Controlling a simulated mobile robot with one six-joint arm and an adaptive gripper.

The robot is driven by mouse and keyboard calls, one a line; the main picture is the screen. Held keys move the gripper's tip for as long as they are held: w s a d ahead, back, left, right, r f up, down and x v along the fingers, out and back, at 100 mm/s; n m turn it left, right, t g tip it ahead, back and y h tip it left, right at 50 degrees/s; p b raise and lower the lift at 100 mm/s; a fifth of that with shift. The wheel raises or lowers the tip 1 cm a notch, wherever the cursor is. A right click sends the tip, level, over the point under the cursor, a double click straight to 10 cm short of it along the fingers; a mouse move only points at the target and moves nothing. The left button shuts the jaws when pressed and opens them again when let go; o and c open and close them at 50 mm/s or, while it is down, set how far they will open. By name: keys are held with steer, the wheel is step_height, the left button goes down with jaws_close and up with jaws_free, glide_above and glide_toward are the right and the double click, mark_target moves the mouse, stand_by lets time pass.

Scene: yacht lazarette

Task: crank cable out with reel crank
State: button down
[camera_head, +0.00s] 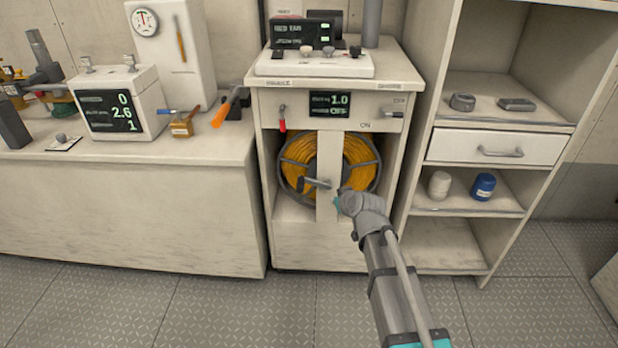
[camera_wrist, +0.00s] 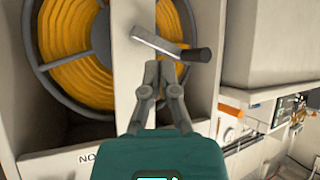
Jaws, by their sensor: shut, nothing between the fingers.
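The cable reel (camera_head: 352,158), wound with orange-yellow cable, sits in the cabinet opening behind a pale upright post; it fills the left of the wrist view (camera_wrist: 72,33). The reel crank (camera_head: 318,183) is a short grey arm on the post. In the wrist view, the crank (camera_wrist: 157,41) is tilted, with a dark grip (camera_wrist: 196,55) at its right end. My gripper (camera_head: 338,200) is in front of the post, to the right of the crank. In the wrist view, its fingertips (camera_wrist: 167,64) are close together and empty, just below the crank; contact cannot be told.
Above the reel, a panel display (camera_head: 330,104) reads 1.0 and OFF, with a red-handled lever (camera_head: 282,120) on its left. Open shelves (camera_head: 470,208) with a drawer stand at right. A workbench (camera_head: 130,210) with instruments is at left. The floor in front is clear.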

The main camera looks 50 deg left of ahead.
step_height(320, 180, up, 6)
steer(key=m+g+y+p, duration=0.2)
steer(key=m, duration=0.8)
steer(key=shift+w+r+m+y+p, duration=0.2)
steer(key=shift+w+m+y+p, duration=0.1)
steer(key=shift+w+p, duration=0.1)
steer(key=shift+f, duration=0.1)
steer(key=b, duration=0.4)
glide_toward(304, 181)
steer(key=w+a, duration=0.3)
steer(key=shift+s+a+f+b, duration=0.55)
steer(key=shift+a+f+b, duration=0.1)
steer(key=shift+a+f, duration=0.1)
steer(key=shift+s+a+f+b, duration=0.55)
steer(key=shift+a+f+b, duration=0.05)
steer(key=shift+a+b, duration=0.1)
steer(key=shift+w+d, duration=0.15)
steer(key=shift+w, duration=0.05)
